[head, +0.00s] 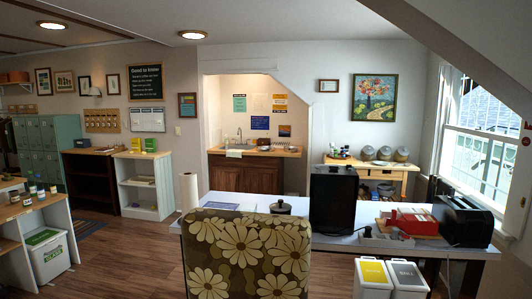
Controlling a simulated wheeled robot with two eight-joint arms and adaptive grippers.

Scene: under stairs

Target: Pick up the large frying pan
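I cannot make out a large frying pan for certain in the head view. A small dark round object with a lid-like top (280,207) stands on the long white table (347,246), behind the chair; it is too small to tell whether it is a pot or a pan. Several round metallic items (385,153) stand on a wooden side table (378,172) under the painting; they look like canisters. Neither of my grippers is in view.
A flower-patterned chair (248,255) stands close in front of the table. A black monitor-like box (333,198), red box (412,221) and black appliance (462,221) crowd the table's right. Two bins (373,278) stand at its front. Wooden floor (135,262) is open at left.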

